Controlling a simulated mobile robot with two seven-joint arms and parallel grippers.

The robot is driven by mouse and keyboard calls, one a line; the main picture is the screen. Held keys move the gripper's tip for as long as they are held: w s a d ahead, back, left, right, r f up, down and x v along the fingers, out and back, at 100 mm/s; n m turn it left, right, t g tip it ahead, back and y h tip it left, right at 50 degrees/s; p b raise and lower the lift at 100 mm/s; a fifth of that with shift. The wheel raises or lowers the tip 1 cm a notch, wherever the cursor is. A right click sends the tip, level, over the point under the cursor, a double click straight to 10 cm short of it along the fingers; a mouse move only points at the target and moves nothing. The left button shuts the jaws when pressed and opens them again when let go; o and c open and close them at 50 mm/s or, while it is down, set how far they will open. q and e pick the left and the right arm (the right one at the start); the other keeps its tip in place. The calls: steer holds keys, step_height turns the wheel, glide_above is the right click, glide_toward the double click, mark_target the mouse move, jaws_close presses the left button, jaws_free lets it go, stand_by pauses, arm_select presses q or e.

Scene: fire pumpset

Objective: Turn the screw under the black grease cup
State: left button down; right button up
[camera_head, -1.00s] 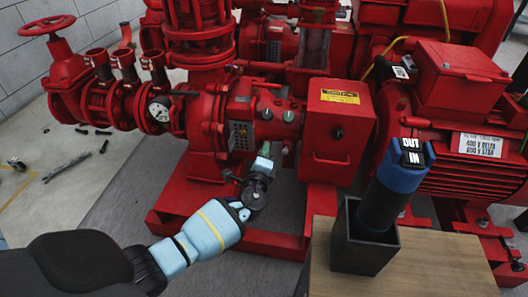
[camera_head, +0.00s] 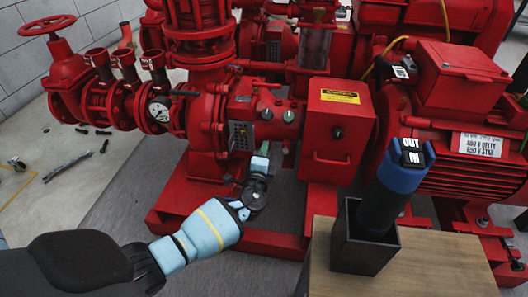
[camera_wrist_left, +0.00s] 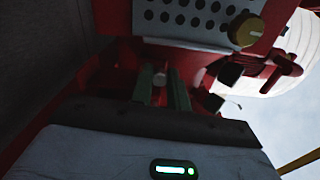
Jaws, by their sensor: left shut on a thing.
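My left gripper (camera_head: 262,160) reaches up under the red pump housing, just below the perforated plate. My right gripper is not in view.
A yellowish knob (camera_wrist_left: 246,30) and the perforated plate (camera_wrist_left: 195,15) are close above the fingers in the left wrist view. A wooden table (camera_head: 410,270) with a black holder (camera_head: 365,250) and blue-topped cylinder (camera_head: 392,190) stands at right. Tools (camera_head: 68,166) lie on the floor at left.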

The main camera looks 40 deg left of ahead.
arm_select(q)
steer(key=c, duration=1.3)
jaws_free()
steer(key=shift+c, duration=0.2)
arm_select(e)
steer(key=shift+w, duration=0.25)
arm_select(q)
steer(key=shift+s, duration=0.15)
